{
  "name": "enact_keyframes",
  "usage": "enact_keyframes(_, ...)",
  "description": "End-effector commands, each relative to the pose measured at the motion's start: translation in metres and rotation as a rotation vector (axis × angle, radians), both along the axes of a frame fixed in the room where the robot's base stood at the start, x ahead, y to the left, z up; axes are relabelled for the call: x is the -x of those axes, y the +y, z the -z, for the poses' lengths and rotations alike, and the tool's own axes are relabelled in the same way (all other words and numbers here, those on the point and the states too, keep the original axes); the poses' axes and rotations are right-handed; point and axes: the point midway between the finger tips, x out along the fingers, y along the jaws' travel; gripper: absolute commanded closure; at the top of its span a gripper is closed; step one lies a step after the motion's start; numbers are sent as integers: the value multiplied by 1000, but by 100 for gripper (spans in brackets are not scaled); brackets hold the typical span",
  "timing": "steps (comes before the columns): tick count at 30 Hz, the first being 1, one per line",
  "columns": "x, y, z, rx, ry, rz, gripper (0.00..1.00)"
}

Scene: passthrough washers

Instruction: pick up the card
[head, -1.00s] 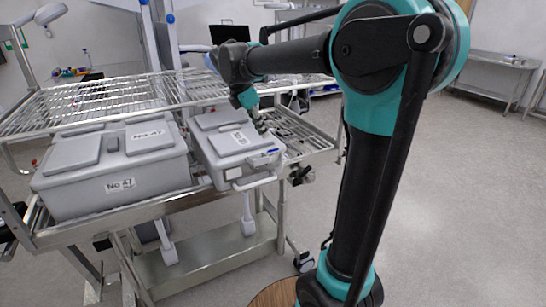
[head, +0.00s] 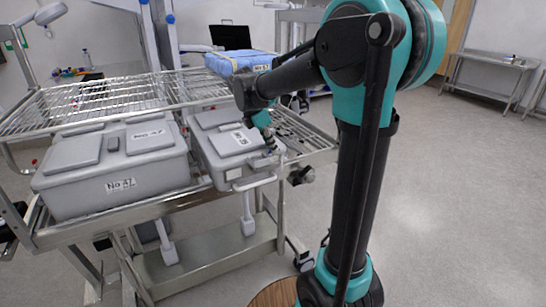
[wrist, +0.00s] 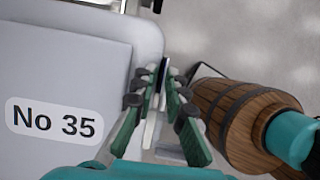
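My gripper (head: 271,148) is at the front right corner of the right grey box (head: 215,147), pointing down. In the wrist view its green-padded fingers (wrist: 163,78) are apart. A thin, pale upright edge with a dark strip (wrist: 162,76) shows between them, likely the card seen edge-on. I cannot tell whether the fingers touch it. The box's pale lid with a "No 35" label (wrist: 54,119) lies just left of the fingers. In the head view my gripper hides the card.
A larger grey box labelled No 47 (head: 118,172) stands to the left on the steel cart. A wire shelf (head: 100,103) is above the boxes. A blue wrapped pack (head: 240,62) sits behind. Open floor (head: 440,200) lies to the right.

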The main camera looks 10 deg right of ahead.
Motion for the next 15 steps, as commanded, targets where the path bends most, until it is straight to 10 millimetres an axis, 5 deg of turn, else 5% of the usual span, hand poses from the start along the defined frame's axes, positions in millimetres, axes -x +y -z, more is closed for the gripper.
enact_keyframes(4,2,-1,2,0,3,2,100)
enact_keyframes(15,2,0,2,-1,3,2,100)
